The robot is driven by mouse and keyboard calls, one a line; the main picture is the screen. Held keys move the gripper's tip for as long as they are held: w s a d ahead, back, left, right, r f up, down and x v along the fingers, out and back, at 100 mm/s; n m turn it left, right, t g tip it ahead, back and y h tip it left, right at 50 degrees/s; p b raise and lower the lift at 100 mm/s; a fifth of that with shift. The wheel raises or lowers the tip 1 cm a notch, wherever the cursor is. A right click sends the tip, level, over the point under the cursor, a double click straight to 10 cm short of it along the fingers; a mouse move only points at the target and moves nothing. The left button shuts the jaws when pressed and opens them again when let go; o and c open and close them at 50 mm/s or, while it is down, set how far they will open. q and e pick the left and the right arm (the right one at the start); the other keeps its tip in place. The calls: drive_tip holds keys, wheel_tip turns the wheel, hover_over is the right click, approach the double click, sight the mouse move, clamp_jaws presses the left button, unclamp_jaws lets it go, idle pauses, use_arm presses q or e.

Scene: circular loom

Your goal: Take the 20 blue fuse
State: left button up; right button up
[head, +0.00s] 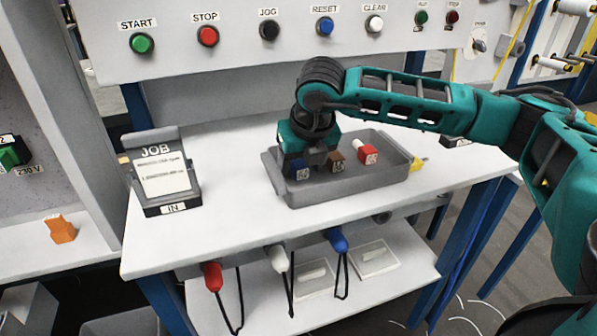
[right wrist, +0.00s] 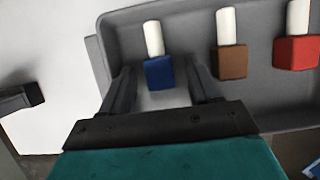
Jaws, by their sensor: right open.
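The blue fuse (head: 301,170) stands at the left end of a grey tray on the table. In the right wrist view the blue fuse (right wrist: 159,72) has a blue block and a white cylinder, and it lies between the fingers of my right gripper (right wrist: 160,85). The fingers are open, with a gap on each side of the blue block. In the head view my right gripper (head: 308,160) is over the tray's left part and partly hides the fuse. The number on the blue fuse is too small to read surely. My left gripper is not in view.
The grey tray (head: 400,183) also holds a brown fuse (head: 335,161) and a red fuse (head: 367,153) to the right. A JOB card holder (head: 165,178) stands left of the tray. A button panel (head: 290,12) is behind. The table between holder and tray is clear.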

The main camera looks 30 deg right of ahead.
sight(301, 165)
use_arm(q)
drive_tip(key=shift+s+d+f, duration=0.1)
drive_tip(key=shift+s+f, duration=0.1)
use_arm(e)
drive_tip(key=c, duration=1)
drive_tip(key=shift+c, duration=0.2)
use_arm(q)
drive_tip(key=p, duration=0.1)
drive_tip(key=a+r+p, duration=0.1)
drive_tip(key=p, duration=0.1)
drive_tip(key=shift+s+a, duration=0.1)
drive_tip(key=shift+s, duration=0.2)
use_arm(e)
wheel_tip(301, 165, up, 20)
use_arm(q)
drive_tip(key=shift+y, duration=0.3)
